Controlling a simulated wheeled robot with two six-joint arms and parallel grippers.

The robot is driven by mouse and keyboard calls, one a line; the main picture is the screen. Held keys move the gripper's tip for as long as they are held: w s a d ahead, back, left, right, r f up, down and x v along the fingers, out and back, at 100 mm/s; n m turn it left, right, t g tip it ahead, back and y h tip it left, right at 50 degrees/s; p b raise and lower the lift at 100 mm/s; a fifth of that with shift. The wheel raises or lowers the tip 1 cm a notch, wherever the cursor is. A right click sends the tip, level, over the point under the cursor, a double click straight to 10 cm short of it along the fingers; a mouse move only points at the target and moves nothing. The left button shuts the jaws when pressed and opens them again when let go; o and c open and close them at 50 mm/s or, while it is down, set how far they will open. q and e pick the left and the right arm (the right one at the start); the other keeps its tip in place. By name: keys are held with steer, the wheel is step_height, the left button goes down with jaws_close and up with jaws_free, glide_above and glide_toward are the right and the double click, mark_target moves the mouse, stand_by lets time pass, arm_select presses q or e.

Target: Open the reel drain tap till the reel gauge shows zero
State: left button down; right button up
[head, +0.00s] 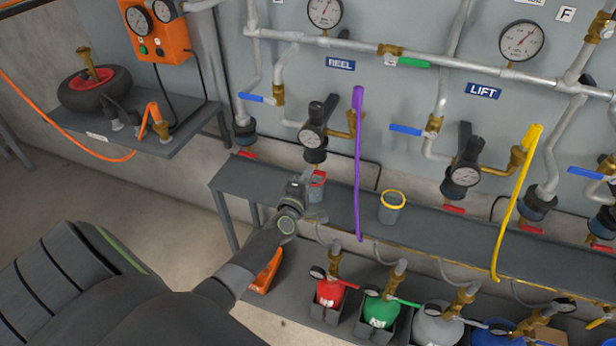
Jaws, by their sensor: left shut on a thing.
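The reel gauge (325,12) is a round white dial above the blue REEL label (340,65). Its needle is off to one side, but the figures are too small to read. A dark filter unit with a small dial (310,138) hangs below the label. Red shows under its bowl, where the reel drain tap (318,174) sits, partly hidden by my gripper. My left gripper (302,192) reaches up from the lower left and is shut at this spot, seemingly on the tap. The exact grip is hidden. My right gripper is out of view.
A yellow-rimmed cup (392,207) stands on the grey shelf (430,228). A purple hose (358,165) and a yellow hose (516,205) hang in front. Several coloured bottles stand below, including a red one (330,292). An orange box (158,40) is at upper left.

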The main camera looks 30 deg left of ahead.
arm_select(q)
steer(key=shift+f, duration=0.1)
steer(key=c, duration=1.5)
jaws_free()
